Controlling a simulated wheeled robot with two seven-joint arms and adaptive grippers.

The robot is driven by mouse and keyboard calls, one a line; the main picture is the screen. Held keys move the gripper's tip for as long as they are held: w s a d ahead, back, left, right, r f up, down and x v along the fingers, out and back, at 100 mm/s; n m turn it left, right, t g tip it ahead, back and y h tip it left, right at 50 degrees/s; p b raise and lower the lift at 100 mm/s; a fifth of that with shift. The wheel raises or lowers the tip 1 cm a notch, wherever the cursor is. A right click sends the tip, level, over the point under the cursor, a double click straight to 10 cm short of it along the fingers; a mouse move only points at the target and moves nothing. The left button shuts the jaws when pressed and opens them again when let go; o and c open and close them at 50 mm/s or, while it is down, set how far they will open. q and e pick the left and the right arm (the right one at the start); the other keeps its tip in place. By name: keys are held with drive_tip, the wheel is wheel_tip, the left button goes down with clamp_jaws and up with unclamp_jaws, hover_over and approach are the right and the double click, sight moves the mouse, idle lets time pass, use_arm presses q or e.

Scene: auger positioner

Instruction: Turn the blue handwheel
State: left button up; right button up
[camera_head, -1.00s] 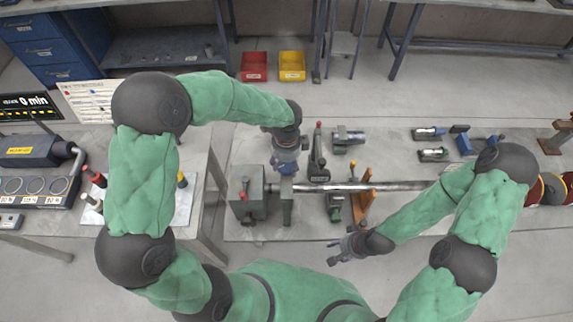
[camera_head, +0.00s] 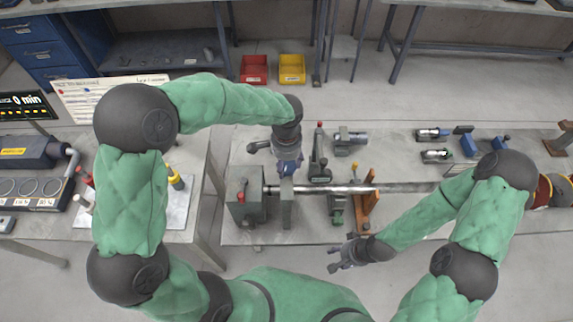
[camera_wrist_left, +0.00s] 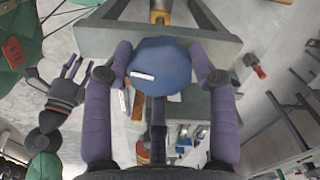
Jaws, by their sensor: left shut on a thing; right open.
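The blue handwheel (camera_wrist_left: 160,67) is a round blue knob with a white mark, seen between the fingers in the left wrist view. My left gripper (camera_wrist_left: 160,75) is shut on it, one purple finger on each side. In the head view my left gripper (camera_head: 288,166) points down beside the upright plate at the left end of the long metal shaft (camera_head: 345,189); it hides the handwheel there. My right gripper (camera_head: 343,254) is open and empty, low in front of the bench edge. It also shows at the left of the left wrist view (camera_wrist_left: 69,84).
A grey block with a red knob (camera_head: 244,196) stands at the shaft's left end. An orange bracket (camera_head: 367,203) and a dark upright clamp (camera_head: 319,158) stand close by. A side table (camera_head: 205,215) is on the left. Red (camera_head: 254,69) and yellow bins (camera_head: 292,69) sit on the floor behind.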

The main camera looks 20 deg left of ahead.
use_arm(q)
drive_tip(key=n+b, duration=0.1)
drive_tip(key=n, duration=0.3)
drive_tip(key=shift+f+n+b, duration=0.1)
drive_tip(key=shift+n+b, duration=0.2)
drive_tip(key=n+b, duration=0.1)
drive_tip(key=n, duration=0.3)
drive_tip(key=shift+n, duration=0.3)
drive_tip(key=n+b, duration=0.1)
drive_tip(key=n, duration=0.3)
drive_tip(key=shift+n+b, duration=0.3)
drive_tip(key=shift+b, duration=0.05)
drive_tip(key=shift+n+b, duration=0.45)
drive_tip(key=shift+n, duration=1.65)
drive_tip(key=o, duration=1.1)
drive_tip(key=shift+o, duration=0.2)
drive_tip(key=shift+r, duration=0.2)
